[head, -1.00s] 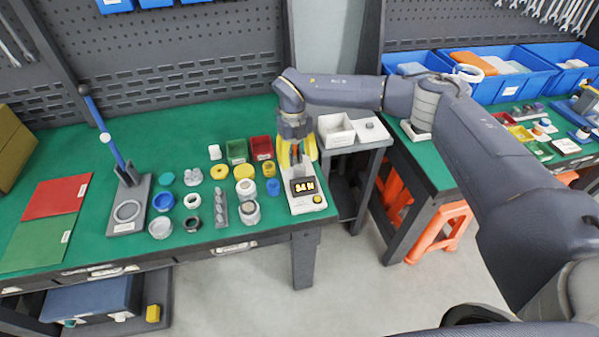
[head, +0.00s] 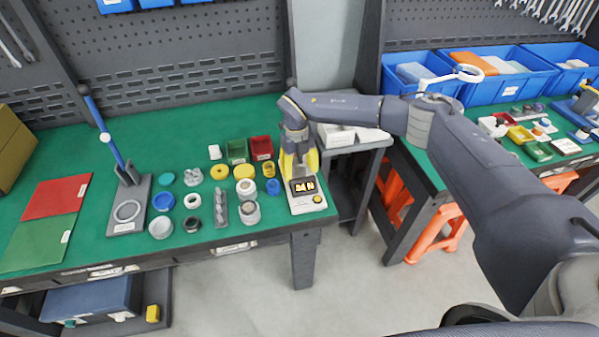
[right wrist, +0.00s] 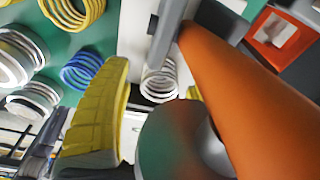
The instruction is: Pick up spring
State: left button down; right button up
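A pale coil spring (right wrist: 160,80) stands in the white force tester (head: 306,200) on the green bench; the spring is hard to make out in the head view. A yellow spring (head: 269,168) and a blue spring (head: 273,187) stand just left of the tester; they also show in the right wrist view, yellow (right wrist: 75,8) and blue (right wrist: 82,72). My right gripper (head: 298,166) points down over the tester. In the right wrist view, its yellow finger is apart from the pale spring, with nothing held. An orange bar (right wrist: 245,90) hides much of the other side. My left gripper is out of view.
Rings, caps and other parts crowd the bench left of the tester, with green (head: 237,151) and red (head: 261,147) bins behind. A press with a blue lever (head: 103,130) stands further left. White trays (head: 340,137) sit on a side stand to the right.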

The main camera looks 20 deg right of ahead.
grip_shut()
jog(key=shift+r, duration=0.15)
